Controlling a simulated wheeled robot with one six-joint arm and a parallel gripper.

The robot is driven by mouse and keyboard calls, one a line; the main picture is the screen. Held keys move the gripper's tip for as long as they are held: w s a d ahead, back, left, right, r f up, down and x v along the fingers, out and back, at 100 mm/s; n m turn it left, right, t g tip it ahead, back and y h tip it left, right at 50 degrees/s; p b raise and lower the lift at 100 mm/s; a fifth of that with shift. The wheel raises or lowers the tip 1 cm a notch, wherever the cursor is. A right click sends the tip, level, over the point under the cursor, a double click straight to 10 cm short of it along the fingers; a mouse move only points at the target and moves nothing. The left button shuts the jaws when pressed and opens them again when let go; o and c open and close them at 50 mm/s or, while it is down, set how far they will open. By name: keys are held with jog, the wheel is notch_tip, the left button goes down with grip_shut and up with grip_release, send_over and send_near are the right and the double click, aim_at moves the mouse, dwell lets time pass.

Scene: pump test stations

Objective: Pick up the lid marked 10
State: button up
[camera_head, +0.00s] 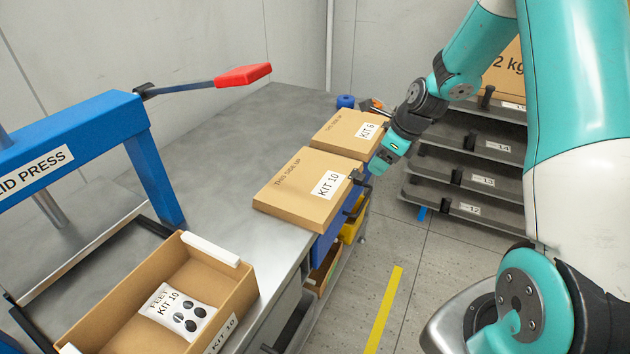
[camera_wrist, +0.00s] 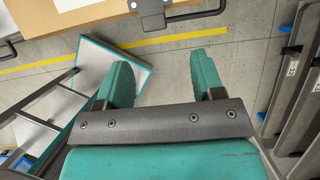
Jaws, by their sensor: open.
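The lid marked KIT 10 (camera_head: 305,188) is a flat cardboard lid with "THIS SIDE UP" on top. It lies near the right edge of the grey bench, in front of the KIT 6 lid (camera_head: 348,133). My gripper (camera_head: 378,166) is just right of the lids, beyond the bench edge, and seems apart from them. In the wrist view my gripper (camera_wrist: 164,72) is open, with nothing between its fingers. A cardboard edge (camera_wrist: 95,17) shows at the top of that view; I cannot tell which lid it is.
An open KIT 10 box (camera_head: 232,295) holding a feet packet (camera_head: 178,308) stands beside the blue lid press (camera_head: 150,165), whose handle is red. Dark shelves (camera_head: 470,165) labelled 12 to 14 stand right of my gripper. Open floor (camera_head: 395,255) lies between bench and shelves.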

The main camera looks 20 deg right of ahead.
aim_at(365, 178)
jog(key=shift+a+x, duration=0.2)
jog(key=shift+x, duration=1.6)
jog(key=shift+a+x, duration=0.15)
jog(key=shift+x, duration=1.6)
jog(key=shift+r, duration=0.15)
jog(key=c, duration=1)
